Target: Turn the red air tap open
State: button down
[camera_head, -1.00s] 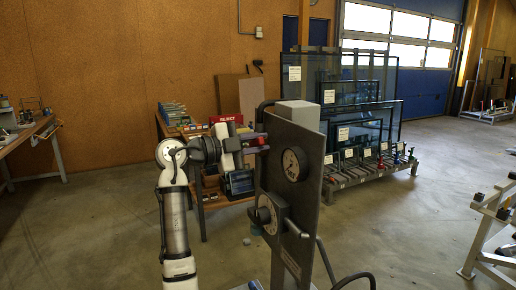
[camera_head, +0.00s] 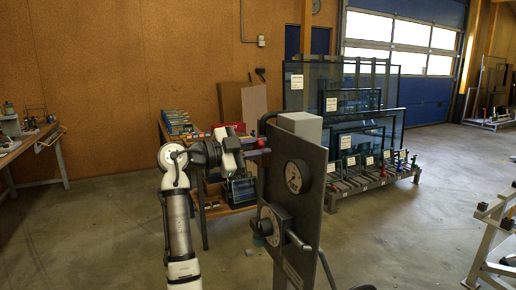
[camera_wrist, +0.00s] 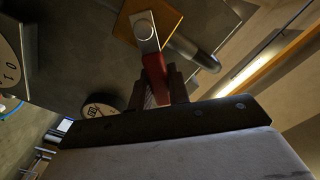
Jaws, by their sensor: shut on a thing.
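The red air tap lever (camera_wrist: 155,72) shows in the wrist view, running from a silver pivot plate with a round bolt (camera_wrist: 144,30) down between my fingers. My gripper (camera_wrist: 166,92) is shut on the red lever's lower end. In the head view, my gripper (camera_head: 262,152) is at the left edge of the upright grey panel (camera_head: 311,195). The panel and my gripper hide most of the tap there, and only a small red patch shows beside the fingers.
The panel carries a round gauge (camera_head: 297,176) and, below it, a dial with a lever handle (camera_head: 270,226). A workbench (camera_head: 215,208) with a red sign stands behind my arm. Framed glass panes (camera_head: 360,140) stand on a rack behind.

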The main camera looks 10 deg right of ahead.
jog(key=c, duration=1.3)
grip_release()
jog(key=shift+a, duration=0.1)
jog(key=s+a+b, duration=0.1)
jog(key=a, duration=0.3)
jog(key=a+b, duration=0.1)
jog(key=a, duration=0.4)
jog(key=s+a+b, duration=0.1)
jog(key=a, duration=0.3)
jog(key=shift+s+a+b, duration=0.2)
jog(key=shift+s+b, duration=0.1)
jog(key=shift+b, duration=0.05)
